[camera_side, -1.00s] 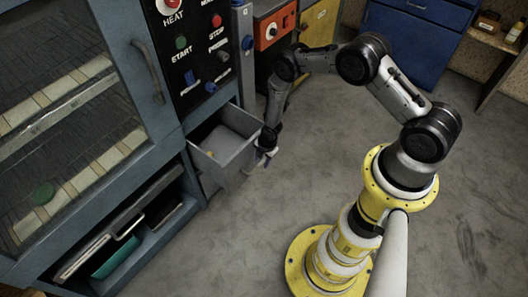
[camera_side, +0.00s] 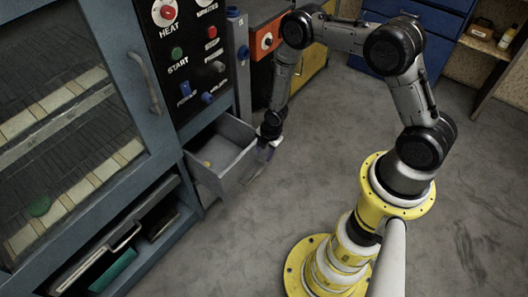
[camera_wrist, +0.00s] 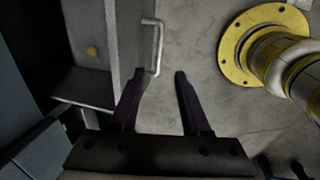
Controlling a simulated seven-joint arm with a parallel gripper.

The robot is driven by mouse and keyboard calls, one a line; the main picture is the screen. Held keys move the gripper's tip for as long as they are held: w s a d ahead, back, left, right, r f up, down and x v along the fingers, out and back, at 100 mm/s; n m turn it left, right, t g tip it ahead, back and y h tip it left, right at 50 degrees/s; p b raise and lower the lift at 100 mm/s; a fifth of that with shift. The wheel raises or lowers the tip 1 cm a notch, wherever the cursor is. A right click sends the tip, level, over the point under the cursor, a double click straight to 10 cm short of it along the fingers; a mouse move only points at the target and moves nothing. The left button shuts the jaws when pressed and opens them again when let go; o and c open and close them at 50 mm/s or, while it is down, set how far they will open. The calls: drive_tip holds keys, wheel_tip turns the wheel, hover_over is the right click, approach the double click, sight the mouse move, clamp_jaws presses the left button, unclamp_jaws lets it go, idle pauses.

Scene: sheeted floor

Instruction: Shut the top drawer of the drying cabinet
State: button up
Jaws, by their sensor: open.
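The top drawer (camera_side: 238,170) of the drying cabinet (camera_side: 150,130) stands pulled out, low at the cabinet's right side. In the wrist view, the grey drawer front (camera_wrist: 126,40) runs up the left of centre, with its metal handle (camera_wrist: 157,48) sticking out to the right. My gripper (camera_side: 264,153) is at the outer side of the drawer front, pointing down. In the wrist view my gripper (camera_wrist: 155,85) is open, its two dark fingers apart, the left one close to the drawer front near the handle's lower end. I cannot tell whether it touches.
A small yellow thing (camera_wrist: 92,51) lies inside the drawer. The control panel (camera_side: 190,60) is above the drawer. My yellow base stands on the floor to the right. A blue cabinet (camera_side: 425,45) is at the back. The grey floor (camera_side: 310,150) between is clear.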

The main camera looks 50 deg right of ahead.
drive_tip(key=shift+r, duration=0.15)
drive_tip(key=shift+w, duration=0.15)
drive_tip(key=c, duration=0.3)
drive_tip(key=shift+w+a+r+t, duration=0.1)
drive_tip(key=shift+w+a+t, duration=0.25)
drive_tip(key=shift+w+t, duration=0.15)
drive_tip(key=c, duration=0.3)
drive_tip(key=shift+a+r+t+y, duration=0.2)
drive_tip(key=shift+a+t+y, duration=0.15)
drive_tip(key=shift+y, duration=0.15)
clamp_jaws()
drive_tip(key=s+r+t+y, duration=0.2)
drive_tip(key=s+r+y, duration=0.1)
drive_tip(key=m, duration=0.1)
approach(239, 166)
drive_tip(key=shift+y, duration=0.3)
drive_tip(key=shift+d+x, duration=0.2)
drive_tip(key=shift+x, duration=1.9)
